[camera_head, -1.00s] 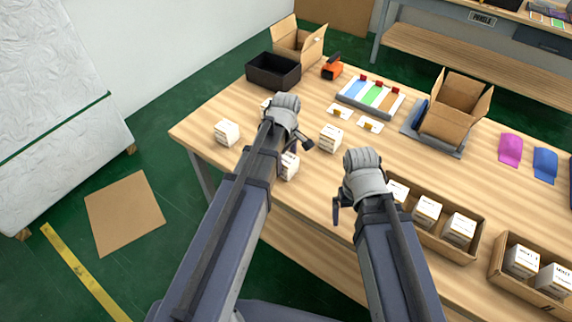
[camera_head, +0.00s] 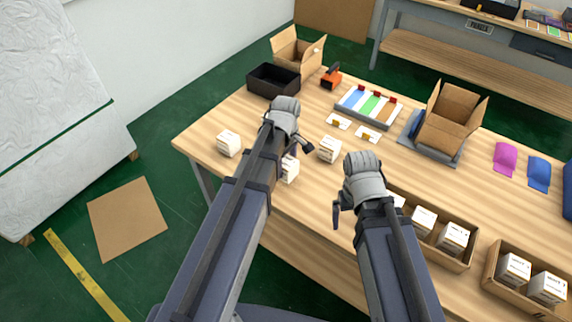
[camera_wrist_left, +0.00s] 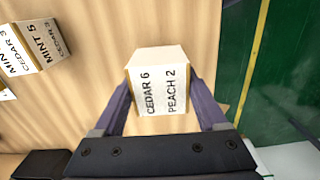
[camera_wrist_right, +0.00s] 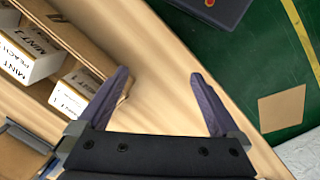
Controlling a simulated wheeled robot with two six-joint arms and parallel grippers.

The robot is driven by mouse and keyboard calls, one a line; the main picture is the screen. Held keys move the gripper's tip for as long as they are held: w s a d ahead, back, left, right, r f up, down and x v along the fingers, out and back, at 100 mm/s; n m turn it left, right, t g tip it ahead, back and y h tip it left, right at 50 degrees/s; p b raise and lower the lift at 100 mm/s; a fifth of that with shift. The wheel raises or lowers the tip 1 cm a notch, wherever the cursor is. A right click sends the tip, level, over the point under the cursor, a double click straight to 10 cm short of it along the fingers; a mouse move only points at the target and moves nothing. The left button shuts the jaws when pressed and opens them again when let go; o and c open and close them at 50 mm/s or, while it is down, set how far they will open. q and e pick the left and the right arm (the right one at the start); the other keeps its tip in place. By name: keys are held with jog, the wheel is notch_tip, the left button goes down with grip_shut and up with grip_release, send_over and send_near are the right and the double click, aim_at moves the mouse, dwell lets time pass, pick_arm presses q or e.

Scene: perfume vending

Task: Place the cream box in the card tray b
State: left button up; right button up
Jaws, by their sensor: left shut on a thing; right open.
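The cream box (camera_head: 290,169), printed with CEDAR 6 and PEACH 2, is between the fingers of my left gripper (camera_wrist_left: 163,93), which is shut on it. In the head view, my left forearm hides part of the box. My right gripper (camera_wrist_right: 161,88) is open and empty above the table, beside a card tray. Two brown card trays hold white boxes: one near the right gripper (camera_head: 452,262) and one at lower right (camera_head: 500,292). No letter shows on either, so I cannot tell which is tray b.
Similar boxes stand on the table at left (camera_head: 228,144) and centre (camera_head: 329,150). A black bin (camera_head: 273,80), an orange tool (camera_head: 331,77), a colour-striped rack (camera_head: 368,105) and an open carton (camera_head: 448,120) are further back. The middle of the table is mostly clear.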

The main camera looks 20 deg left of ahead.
aim_at(286, 161)
pick_arm(q)
notch_tip(286, 161, up, 7)
jog(key=p, duration=0.5)
jog(key=shift+f, duration=0.2)
pick_arm(e)
notch_tip(286, 161, up, 6)
jog(key=shift+r, duration=0.2)
pick_arm(q)
jog(key=shift+f, duration=0.1)
pick_arm(e)
jog(key=shift+c, duration=0.2)
